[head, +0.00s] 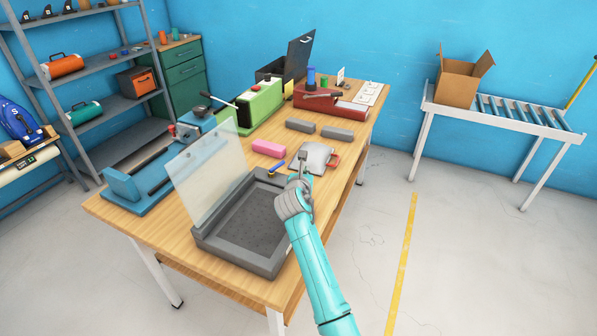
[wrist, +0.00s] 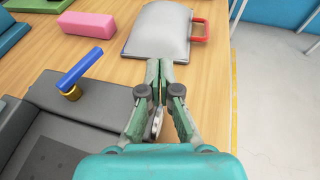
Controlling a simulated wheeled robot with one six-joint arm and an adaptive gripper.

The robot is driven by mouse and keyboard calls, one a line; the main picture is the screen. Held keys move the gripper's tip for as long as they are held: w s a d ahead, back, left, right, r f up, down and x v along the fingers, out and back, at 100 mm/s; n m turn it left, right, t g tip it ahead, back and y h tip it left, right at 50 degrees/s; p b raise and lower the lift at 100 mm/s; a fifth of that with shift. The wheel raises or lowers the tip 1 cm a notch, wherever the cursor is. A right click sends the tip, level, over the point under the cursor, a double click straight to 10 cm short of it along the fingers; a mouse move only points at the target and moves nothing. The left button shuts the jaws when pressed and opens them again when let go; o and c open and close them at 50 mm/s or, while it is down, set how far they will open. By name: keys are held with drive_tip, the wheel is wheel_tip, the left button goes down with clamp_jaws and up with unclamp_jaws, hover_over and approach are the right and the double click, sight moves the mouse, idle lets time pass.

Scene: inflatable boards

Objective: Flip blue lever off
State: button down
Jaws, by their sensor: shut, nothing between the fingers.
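The blue lever (wrist: 79,68) rises at a slant from a round brass base (wrist: 70,92) at the back edge of the grey tray-like box. It lies left of my gripper in the wrist view, and it also shows in the head view (head: 277,167). My gripper (wrist: 160,64) is shut and empty, with its fingertips over the wooden table by the front of the grey pad with the red handle. My gripper also shows in the head view (head: 303,160), to the right of the lever and apart from it.
The grey box (head: 273,268) has a raised clear lid (head: 207,172). A pink block (head: 268,148) lies behind the lever. The grey pad (head: 315,154) with a red handle (wrist: 200,29) is just ahead. Two grey blocks and a green machine (head: 260,104) stand farther back.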

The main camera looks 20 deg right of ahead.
drive_tip(key=s+d+r, duration=0.2)
drive_tip(key=s+d, duration=0.1)
drive_tip(key=s, duration=0.2)
idle(0.4)
drive_tip(key=shift+s, duration=0.1)
